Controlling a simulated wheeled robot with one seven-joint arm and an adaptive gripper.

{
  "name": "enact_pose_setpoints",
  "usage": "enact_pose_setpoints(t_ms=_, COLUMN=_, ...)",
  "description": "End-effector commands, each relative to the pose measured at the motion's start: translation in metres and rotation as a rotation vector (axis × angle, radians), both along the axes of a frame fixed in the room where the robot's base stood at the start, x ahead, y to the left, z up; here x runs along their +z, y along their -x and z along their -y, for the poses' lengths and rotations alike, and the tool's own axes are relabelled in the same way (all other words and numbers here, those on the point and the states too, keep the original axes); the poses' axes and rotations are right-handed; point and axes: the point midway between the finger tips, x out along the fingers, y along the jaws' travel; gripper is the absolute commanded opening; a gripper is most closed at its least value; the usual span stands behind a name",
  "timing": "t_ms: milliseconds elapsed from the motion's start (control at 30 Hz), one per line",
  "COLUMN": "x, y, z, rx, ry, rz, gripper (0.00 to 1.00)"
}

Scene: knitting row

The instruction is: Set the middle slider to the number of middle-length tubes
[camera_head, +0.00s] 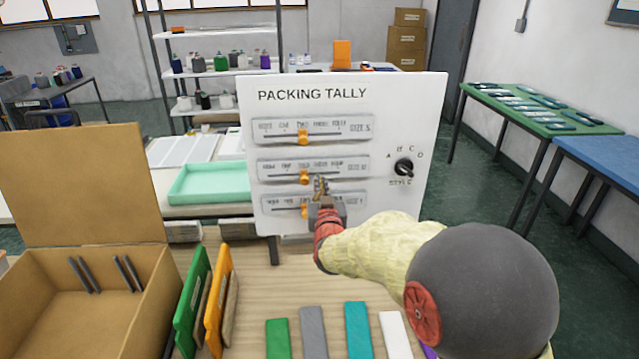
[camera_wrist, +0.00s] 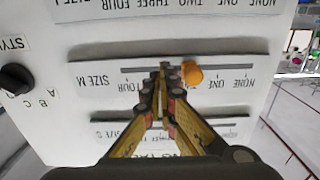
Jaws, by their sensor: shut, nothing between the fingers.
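The white PACKING TALLY board (camera_head: 345,100) carries a column of sliders with orange knobs. My fingers hide some labels. Several thin grey rods (camera_head: 84,275) stand in the cardboard box (camera_head: 50,305); their lengths are hard to compare.
The upper slider knob (camera_head: 303,137) and lower slider knob (camera_head: 305,211) are close above and below. A black STYLE dial (camera_head: 404,167) is at right. Upright green (camera_head: 192,300) and orange (camera_head: 219,300) boards and several coloured strips occupy the tabletop (camera_head: 270,285).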

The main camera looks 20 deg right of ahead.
Motion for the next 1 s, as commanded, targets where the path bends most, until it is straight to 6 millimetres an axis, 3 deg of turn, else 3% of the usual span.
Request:
enact_pose_setpoints(t_ms=600, x=0.000, y=0.051, z=-0.015, rx=0.000, ry=-0.001, rz=0.001, gripper=0.00)
enact_pose_setpoints(t_ms=1000, x=-0.001, y=0.054, z=-0.015, rx=0.000, ry=0.000, rz=-0.001, gripper=0.00)
